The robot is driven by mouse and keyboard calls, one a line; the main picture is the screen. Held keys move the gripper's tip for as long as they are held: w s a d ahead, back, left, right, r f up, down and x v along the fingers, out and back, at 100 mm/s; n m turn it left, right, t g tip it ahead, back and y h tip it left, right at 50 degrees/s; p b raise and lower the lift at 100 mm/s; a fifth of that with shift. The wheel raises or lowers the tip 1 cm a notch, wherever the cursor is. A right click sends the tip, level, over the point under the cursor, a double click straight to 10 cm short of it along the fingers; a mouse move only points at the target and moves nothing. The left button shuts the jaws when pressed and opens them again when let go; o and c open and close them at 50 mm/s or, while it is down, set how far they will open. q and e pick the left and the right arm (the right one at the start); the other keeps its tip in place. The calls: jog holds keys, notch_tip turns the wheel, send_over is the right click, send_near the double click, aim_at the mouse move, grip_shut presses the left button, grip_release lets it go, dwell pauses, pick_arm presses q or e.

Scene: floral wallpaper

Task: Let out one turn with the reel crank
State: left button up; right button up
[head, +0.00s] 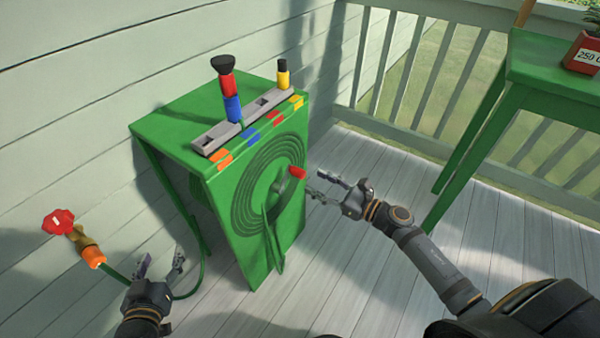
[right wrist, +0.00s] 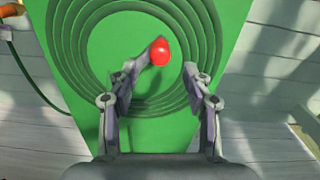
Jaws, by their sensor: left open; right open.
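The reel (head: 245,200) is a set of dark green rings on the front panel of a green stand. Its crank has a grey arm (head: 279,186) and a red knob (head: 298,172), which points out toward my right gripper. My right gripper (head: 326,185) is open and empty, just right of the knob. In the right wrist view the red knob (right wrist: 160,50) shows beyond and between the open fingertips (right wrist: 163,80), and the left finger partly overlaps the crank arm. My left gripper (head: 162,262) is open and empty, low at the left, by the green hose (head: 203,262).
A grey rack (head: 212,139) with coloured nozzles stands on the green stand, above coloured tags. A red-handled brass tap (head: 58,222) with an orange connector is on the left wall. A green table (head: 540,62) with a red pot stands right, before the railing.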

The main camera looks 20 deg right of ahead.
aim_at(305, 176)
jog(key=x, duration=0.7)
jog(key=shift+w, duration=0.1)
grip_shut()
